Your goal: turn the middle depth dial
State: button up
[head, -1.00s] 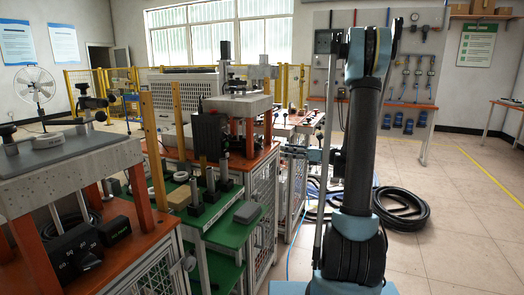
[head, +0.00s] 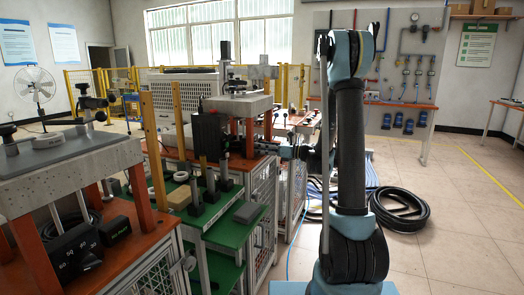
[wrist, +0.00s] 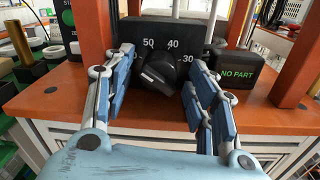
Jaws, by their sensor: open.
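In the wrist view a black depth dial (wrist: 157,72) sits on the front of a black box (wrist: 190,38) with the white numbers 50, 40 and 30. My gripper (wrist: 163,60) is open, with one blue-grey finger on each side of the dial and a gap to it on both sides. I cannot tell how deep the fingertips reach beside it. In the head view my gripper (head: 283,150) is at the middle station, and this dial cannot be made out there.
A black NO PART box (wrist: 235,70) stands right of the dial. Orange posts (wrist: 302,55) flank the dial box above an orange top (wrist: 62,92). In the head view, the nearest station has another dial box (head: 75,252). Black hoses (head: 400,212) lie on the floor.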

jog(key=shift+c, duration=0.2)
jog(key=c, duration=1)
jog(key=shift+n, duration=1.4)
jog(key=o, duration=1)
jog(key=shift+w, duration=0.1)
jog(key=shift+o, duration=0.2)
jog(key=shift+d, duration=0.1)
